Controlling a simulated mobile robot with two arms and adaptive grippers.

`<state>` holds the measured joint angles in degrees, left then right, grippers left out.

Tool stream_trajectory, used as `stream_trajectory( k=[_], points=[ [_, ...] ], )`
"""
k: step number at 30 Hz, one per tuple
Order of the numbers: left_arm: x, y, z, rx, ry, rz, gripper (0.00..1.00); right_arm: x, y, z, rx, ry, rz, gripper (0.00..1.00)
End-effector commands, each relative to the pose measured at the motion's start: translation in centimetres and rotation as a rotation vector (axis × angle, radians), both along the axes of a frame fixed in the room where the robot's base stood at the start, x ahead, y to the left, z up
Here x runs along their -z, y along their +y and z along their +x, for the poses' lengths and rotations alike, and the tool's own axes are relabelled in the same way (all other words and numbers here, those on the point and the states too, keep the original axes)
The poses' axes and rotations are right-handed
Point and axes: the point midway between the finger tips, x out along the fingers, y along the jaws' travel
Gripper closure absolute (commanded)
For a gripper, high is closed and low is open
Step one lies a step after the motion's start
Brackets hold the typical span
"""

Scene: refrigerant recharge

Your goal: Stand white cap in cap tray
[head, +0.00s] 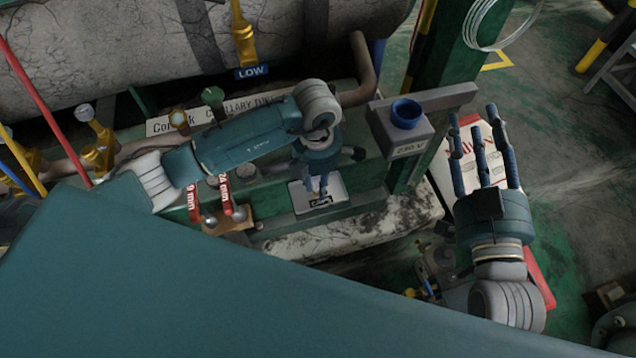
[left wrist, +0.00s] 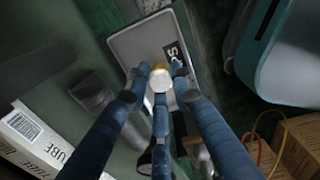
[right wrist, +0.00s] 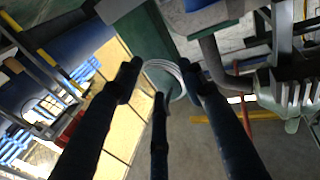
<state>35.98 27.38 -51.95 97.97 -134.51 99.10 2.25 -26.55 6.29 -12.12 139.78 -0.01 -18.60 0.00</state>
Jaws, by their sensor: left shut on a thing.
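In the left wrist view a white cap (left wrist: 160,80) sits between the fingertips of my left gripper (left wrist: 158,92), which is shut on it. The cap is over the grey cap tray (left wrist: 130,45), which has a black label. In the head view the cap tray (head: 335,185) lies on the green bench, and my left gripper (head: 320,188) points down at it. The fingers hide the cap there. I cannot tell whether the cap touches the tray floor. My right gripper (head: 482,150) is open and empty, fingers up, to the right of the grey 230 V box.
A grey box with a blue socket (head: 405,113) stands right of the tray. Red-tagged wrenches (head: 226,195) are to its left. A large cracked tank (head: 130,40) and a brass valve labelled LOW (head: 243,40) are behind. A white sheet with red print (head: 470,155) lies behind my right gripper.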

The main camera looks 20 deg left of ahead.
Motion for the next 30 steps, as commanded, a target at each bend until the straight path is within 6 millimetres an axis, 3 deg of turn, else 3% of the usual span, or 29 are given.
stream_trajectory(
  k=[9,10,11,23,30],
  points=[
    [0.2,0.0,0.0,0.0,0.0,0.0,1.0,-0.8,0.1,0.0,-0.002,-0.037,0.01,0.6],
    [0.3,0.0,0.0,0.0,0.0,0.0,0.76,-0.9,0.1,-0.1,-0.002,-0.041,0.011,0.6],
    [0.2,0.0,0.0,0.0,0.0,0.0,0.7,-1.0,0.1,-0.1,-0.002,-0.042,0.011,0.6],
    [0.0,0.0,0.0,0.0,0.0,0.0,0.7,-0.8,0.1,0.0,-0.002,-0.027,0.007,0.6],
    [-2.6,0.0,0.1,0.002,-0.003,0.0,0.7,3.8,-0.7,-0.3,0.012,0.171,-0.045,0.6]
  ],
)
